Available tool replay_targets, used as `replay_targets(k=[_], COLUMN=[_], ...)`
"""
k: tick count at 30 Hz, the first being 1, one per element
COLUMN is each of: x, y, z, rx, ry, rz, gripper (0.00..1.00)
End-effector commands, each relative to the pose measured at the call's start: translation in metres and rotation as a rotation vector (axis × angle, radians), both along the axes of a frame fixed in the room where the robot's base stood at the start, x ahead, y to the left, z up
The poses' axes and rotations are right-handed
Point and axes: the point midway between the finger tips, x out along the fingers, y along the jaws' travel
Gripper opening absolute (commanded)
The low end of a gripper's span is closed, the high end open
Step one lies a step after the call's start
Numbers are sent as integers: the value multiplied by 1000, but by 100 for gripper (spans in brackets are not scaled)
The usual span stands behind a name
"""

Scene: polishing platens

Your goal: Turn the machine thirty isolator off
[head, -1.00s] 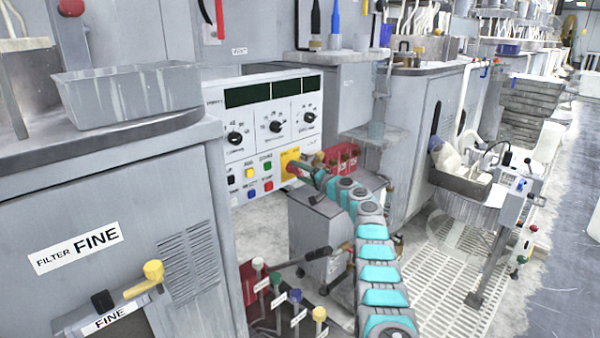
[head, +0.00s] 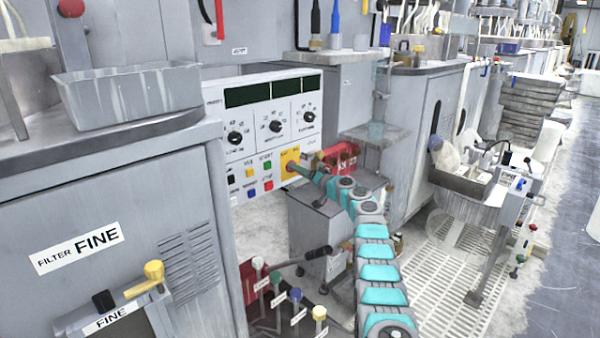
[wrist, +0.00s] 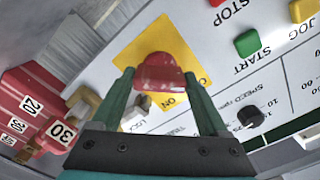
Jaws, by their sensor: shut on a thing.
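The isolator is a red rotary knob (wrist: 160,72) on a yellow plate (wrist: 137,42) at the panel's lower right corner. The word ON shows beside the knob on the plate; other lettering is partly covered. My gripper (wrist: 156,78) is shut on the red knob, with a dark green finger on each side. In the head view my gripper (head: 295,168) reaches the yellow plate (head: 289,155) and mostly hides the knob. Red numbered blocks (wrist: 38,108) beside the plate show 20 and 30.
The white control panel (head: 262,150) carries dials and coloured buttons. The red blocks (head: 342,157) and brass fittings sit close to the right of my gripper. Levers with coloured knobs (head: 295,295) stand low in front. A metal tray (head: 130,92) sits on the left cabinet.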

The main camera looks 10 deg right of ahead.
Motion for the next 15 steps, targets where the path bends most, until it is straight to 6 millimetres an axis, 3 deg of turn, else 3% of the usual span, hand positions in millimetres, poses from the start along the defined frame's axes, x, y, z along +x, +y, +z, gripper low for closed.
replay_targets(k=[6,7,10,15], x=[0,0,0,0], y=[1,1,1,0], z=[-1,-1,-1,-1], rx=[-2,-2,-1,-1], ry=[1,1,2,1], rz=[1,1,1,0], gripper=[22,81,90,90])
